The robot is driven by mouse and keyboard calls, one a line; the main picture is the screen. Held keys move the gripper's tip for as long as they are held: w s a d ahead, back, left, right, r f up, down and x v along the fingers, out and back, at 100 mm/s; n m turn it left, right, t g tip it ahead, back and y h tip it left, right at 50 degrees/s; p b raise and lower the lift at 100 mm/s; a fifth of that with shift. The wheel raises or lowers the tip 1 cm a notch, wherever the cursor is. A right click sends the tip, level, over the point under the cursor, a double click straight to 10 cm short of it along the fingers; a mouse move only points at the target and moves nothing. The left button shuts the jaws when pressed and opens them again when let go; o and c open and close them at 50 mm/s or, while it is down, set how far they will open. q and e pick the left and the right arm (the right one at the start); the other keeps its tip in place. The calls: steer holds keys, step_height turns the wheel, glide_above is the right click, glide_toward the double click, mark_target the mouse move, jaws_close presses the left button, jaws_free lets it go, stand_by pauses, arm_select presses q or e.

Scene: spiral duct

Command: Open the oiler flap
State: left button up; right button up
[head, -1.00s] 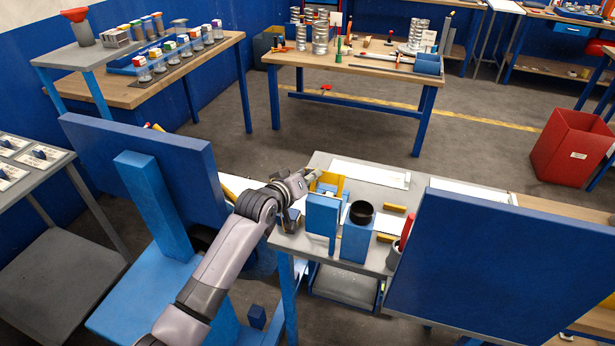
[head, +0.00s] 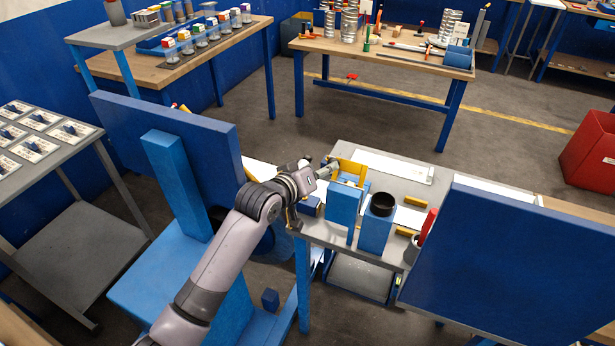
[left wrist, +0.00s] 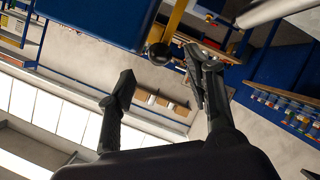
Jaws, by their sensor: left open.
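My left gripper (head: 325,170) reaches over the left end of the grey bench, close beside a yellow bracket-like part (head: 349,171) behind a blue block. In the left wrist view the two dark fingers of my left gripper (left wrist: 160,80) are spread apart with nothing between them. A dark round knob (left wrist: 158,54) sits just past the fingertips, nearer the right finger, below a yellow bar (left wrist: 178,20) and a large blue body (left wrist: 100,18). I cannot tell for sure which part is the oiler flap. My right gripper is not in view.
The grey bench (head: 392,183) carries a blue holder (head: 376,232) with a black cup (head: 382,204), a blue upright block (head: 343,208) and a red cylinder (head: 428,225). Large blue panels stand left (head: 170,135) and right (head: 510,260). Open floor lies behind the bench.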

arm_select(q)
steer(key=v, duration=0.6)
steer(key=shift+r, duration=0.1)
steer(key=s+a+f+g+y+b, duration=0.1)
steer(key=s+a+f, duration=0.15)
steer(key=f, duration=0.75)
steer(key=s+a+f+g+y, duration=0.15)
steer(key=a+f, duration=0.25)
steer(key=f, duration=0.7)
steer(key=s+a+f+g+y+b, duration=0.1)
steer(key=a+f+y, duration=0.15)
steer(key=f, duration=0.75)
steer(key=s+a+f+g, duration=0.1)
steer(key=s+a+f, duration=0.2)
steer(key=s+f, duration=0.55)
steer(key=s+a+f+g, duration=0.2)
steer(key=s+a+f, duration=0.1)
steer(key=s+f, duration=0.55)
steer(key=s+a+f+m+g, duration=0.1)
steer(key=s+f, duration=0.4)
steer(key=s, duration=0.5)
steer(key=s+a+f+m+g+y+b, duration=0.1)
steer(key=s+f, duration=0.4)
steer(key=s, duration=0.5)
steer(key=s+a+f+m+g+y, duration=0.1)
steer(key=s+a+f, duration=0.4)
steer(key=s, duration=0.5)
steer(key=shift+s+g, duration=0.2)
steer(key=shift+g, duration=0.45)
steer(key=shift+w+d, duration=0.1)
